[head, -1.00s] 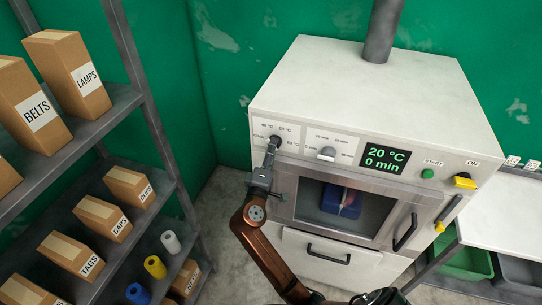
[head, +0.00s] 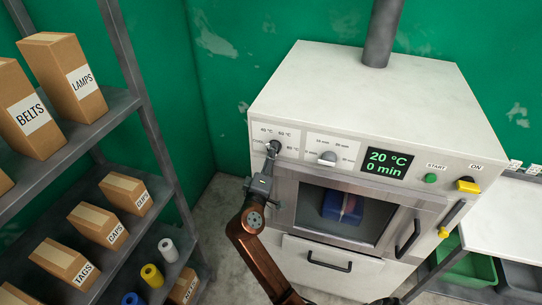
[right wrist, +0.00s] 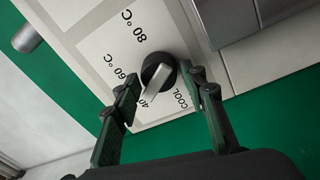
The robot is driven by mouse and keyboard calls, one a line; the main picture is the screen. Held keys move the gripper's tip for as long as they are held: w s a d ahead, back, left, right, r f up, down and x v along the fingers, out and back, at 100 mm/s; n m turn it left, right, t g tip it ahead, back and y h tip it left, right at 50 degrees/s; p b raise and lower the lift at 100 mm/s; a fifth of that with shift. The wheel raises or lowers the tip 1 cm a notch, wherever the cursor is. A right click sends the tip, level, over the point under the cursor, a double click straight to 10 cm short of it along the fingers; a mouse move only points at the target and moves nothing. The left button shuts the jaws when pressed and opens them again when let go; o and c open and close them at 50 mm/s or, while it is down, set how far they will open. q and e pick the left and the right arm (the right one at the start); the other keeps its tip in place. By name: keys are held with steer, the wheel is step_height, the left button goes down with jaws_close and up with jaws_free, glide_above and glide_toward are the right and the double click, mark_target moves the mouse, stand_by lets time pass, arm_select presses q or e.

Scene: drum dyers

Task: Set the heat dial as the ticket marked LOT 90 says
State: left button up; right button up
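The heat dial (right wrist: 160,76) is a round black knob with a pale pointer bar on the dryer's front panel. In the right wrist view the bar points at the partly hidden "40" mark, with COOL, 60 °C and 80 °C printed around. In the head view the dial (head: 274,146) is partly covered by my right gripper (head: 271,150). My right gripper (right wrist: 165,80) is open, its fingertips on either side of the dial; I cannot tell whether they touch it. Small tickets (head: 524,166) at the far right are too small to read. My left gripper is not in view.
The dryer (head: 370,100) has a minute dial (head: 328,158), a display (head: 385,162) reading 20 °C and 0 min, a green START button (head: 430,178) and a yellow ON switch (head: 467,185). A shelf (head: 115,105) with boxes stands at the left.

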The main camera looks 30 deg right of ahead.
steer(key=shift+o, duration=1.1)
steer(key=shift+s, duration=0.1)
steer(key=v, duration=0.7)
steer(key=shift+a, duration=0.15)
steer(key=shift+s, duration=0.15)
